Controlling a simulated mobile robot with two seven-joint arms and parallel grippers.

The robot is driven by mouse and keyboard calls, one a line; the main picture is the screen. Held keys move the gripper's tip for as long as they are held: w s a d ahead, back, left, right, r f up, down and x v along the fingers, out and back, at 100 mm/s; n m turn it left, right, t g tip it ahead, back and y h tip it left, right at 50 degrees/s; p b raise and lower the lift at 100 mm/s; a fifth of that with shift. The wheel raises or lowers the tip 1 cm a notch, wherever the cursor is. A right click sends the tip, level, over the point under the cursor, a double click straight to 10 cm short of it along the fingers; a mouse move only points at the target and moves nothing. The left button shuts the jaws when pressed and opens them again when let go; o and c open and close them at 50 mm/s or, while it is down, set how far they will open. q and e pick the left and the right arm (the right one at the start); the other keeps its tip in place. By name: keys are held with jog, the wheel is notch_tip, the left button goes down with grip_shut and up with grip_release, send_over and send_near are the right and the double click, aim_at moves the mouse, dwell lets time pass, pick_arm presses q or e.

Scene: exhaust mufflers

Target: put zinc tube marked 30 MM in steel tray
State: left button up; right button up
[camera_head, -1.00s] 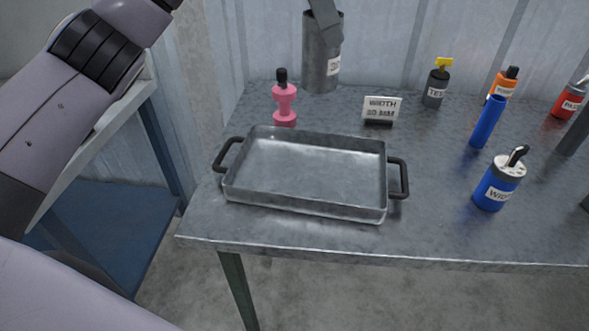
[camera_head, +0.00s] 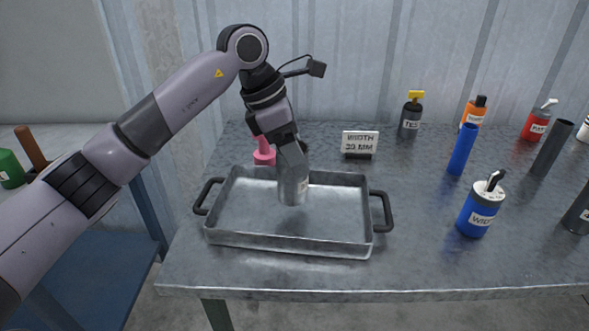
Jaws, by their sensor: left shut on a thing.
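A grey zinc tube (camera_head: 293,190) is held upright by my left gripper (camera_head: 291,158). The gripper comes from above and is shut on the tube's upper end. The tube is over the inside of the steel tray (camera_head: 290,245), near its back middle. I cannot tell whether its lower end touches the tray floor. The label on the tube is mostly turned away and cannot be read. The tray is a shallow grey pan with a dark handle at each side. My right gripper is not in view.
A pink bottle (camera_head: 264,157) stands just behind the tray, partly hidden by my arm. A width sign (camera_head: 360,142) stands behind it. A blue tube (camera_head: 462,150), a blue can (camera_head: 480,210) and several bottles stand to the right. The table's front right is clear.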

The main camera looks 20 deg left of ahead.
pick_arm(q)
notch_tip(320, 180, down, 4)
jog(key=shift+f, duration=0.1)
jog(key=shift+f, duration=0.15)
jog(key=o, duration=1.1)
jog(key=shift+o, duration=0.2)
